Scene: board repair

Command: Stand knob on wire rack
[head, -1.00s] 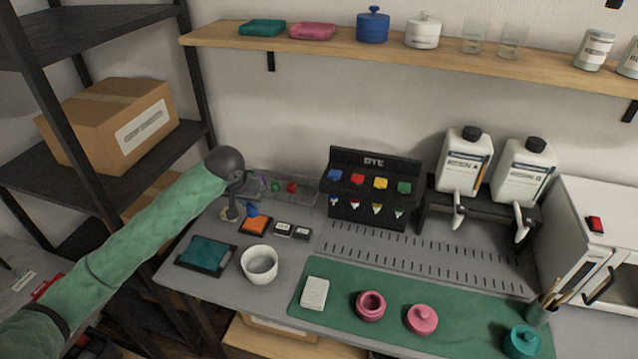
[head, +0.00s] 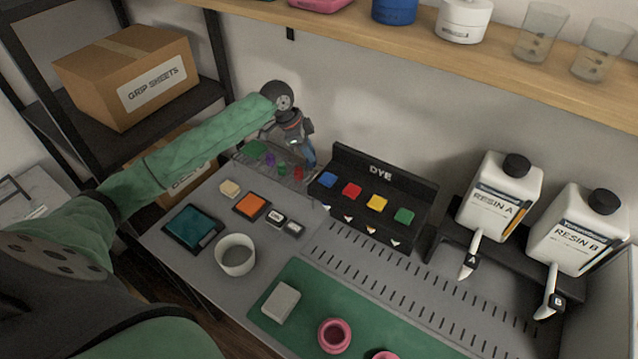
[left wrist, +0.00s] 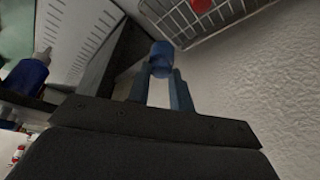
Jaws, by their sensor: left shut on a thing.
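My left gripper (head: 309,157) points downward at the back of the bench, by the right end of the wire rack (head: 309,179). In the left wrist view its two fingers are shut on a small blue knob (left wrist: 161,58). The knob is beside the rack's wire edge in that view (left wrist: 232,17), and a red piece shows in the rack. I cannot tell the gap between knob and rack. In the head view the knob is too small to make out clearly. My right gripper is not in view.
Green, purple and red pieces (head: 298,173) are in the rack. The black dye stand (head: 370,200) is close on the right. An orange pad (head: 252,206), a teal pad (head: 193,228) and a white cup (head: 235,255) are in front. The wall is close behind.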

